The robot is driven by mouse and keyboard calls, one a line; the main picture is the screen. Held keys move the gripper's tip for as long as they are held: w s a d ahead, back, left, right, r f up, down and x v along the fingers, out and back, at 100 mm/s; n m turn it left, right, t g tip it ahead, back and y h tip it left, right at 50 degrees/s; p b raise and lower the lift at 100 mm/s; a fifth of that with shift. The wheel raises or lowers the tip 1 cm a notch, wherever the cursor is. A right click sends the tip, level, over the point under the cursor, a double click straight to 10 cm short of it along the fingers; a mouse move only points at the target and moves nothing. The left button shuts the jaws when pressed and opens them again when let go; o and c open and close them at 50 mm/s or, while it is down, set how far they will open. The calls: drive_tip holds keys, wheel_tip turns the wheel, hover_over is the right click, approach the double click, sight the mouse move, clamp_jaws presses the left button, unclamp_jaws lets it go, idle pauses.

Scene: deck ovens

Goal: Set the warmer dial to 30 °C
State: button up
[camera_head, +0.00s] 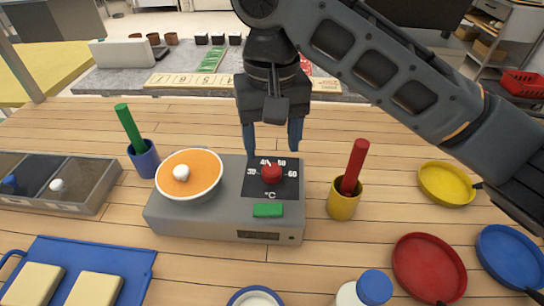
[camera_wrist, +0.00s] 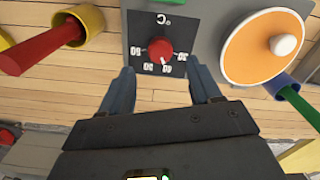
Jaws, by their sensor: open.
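The warmer (camera_head: 215,226) is a grey box on the wooden table. Its red dial (camera_head: 271,173) sits on a dark panel marked 30, 40, 50 and 60 with a °C sign. The dial also shows in the wrist view (camera_wrist: 160,50), where its white mark seems to lie near 40; the exact setting is hard to read. My gripper (camera_head: 272,142) is open and empty, pointing down just behind and above the dial. In the wrist view its two fingertips (camera_wrist: 162,78) are on either side of the dial's line, apart from it.
An orange-topped bowl (camera_head: 189,168) with a white knob sits on the warmer's left. A green button (camera_head: 267,210) is in front of the dial. A yellow cup (camera_head: 344,199) with a red stick stands close right; a blue cup (camera_head: 144,158) with a green stick stands left.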

sight(272, 168)
wheel_tip(272, 168, down, 6)
drive_tip(key=shift+r+b, duration=0.15)
drive_tip(key=shift+b, duration=0.15)
drive_tip(key=shift+c, duration=0.2)
drive_tip(key=c, duration=1)
drive_tip(key=shift+r+n+p, duration=0.1)
drive_tip(key=shift+n+p, duration=0.2)
drive_tip(key=shift+p, duration=0.05)
drive_tip(key=n+p, duration=0.2)
drive_tip(key=n, duration=0.1)
drive_tip(key=shift+n, duration=0.3)
drive_tip(key=n+p, duration=0.2)
drive_tip(key=n, duration=0.3)
drive_tip(key=shift+n+p, duration=0.3)
drive_tip(key=shift+p, duration=0.05)
